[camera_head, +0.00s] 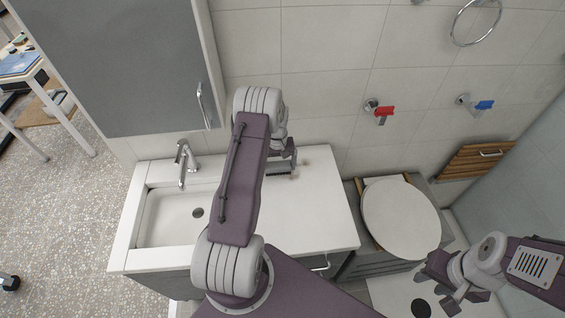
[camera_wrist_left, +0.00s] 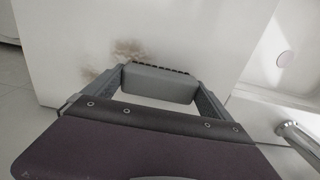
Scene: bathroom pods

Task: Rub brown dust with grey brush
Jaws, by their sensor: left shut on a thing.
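My left gripper (camera_head: 288,158) is over the white washbasin counter. It is shut on the grey brush (camera_wrist_left: 160,84), a block gripped between both fingers with a row of dark bristles along its far edge. Brown dust (camera_wrist_left: 130,49) lies on the white counter just beyond the brush's upper left side in the left wrist view, with a fainter smear further left. In the head view a small patch of the dust (camera_head: 294,176) shows beside the gripper; my arm may hide more. My right gripper (camera_head: 440,288) is open and empty, low at the right near the toilet.
The sink basin (camera_head: 160,218) with a chrome faucet (camera_head: 182,160) is left of my left arm. A grey cabinet (camera_head: 140,75) hangs above it. The white counter (camera_head: 318,210) is clear on the right. A closed toilet (camera_head: 400,218) stands further right.

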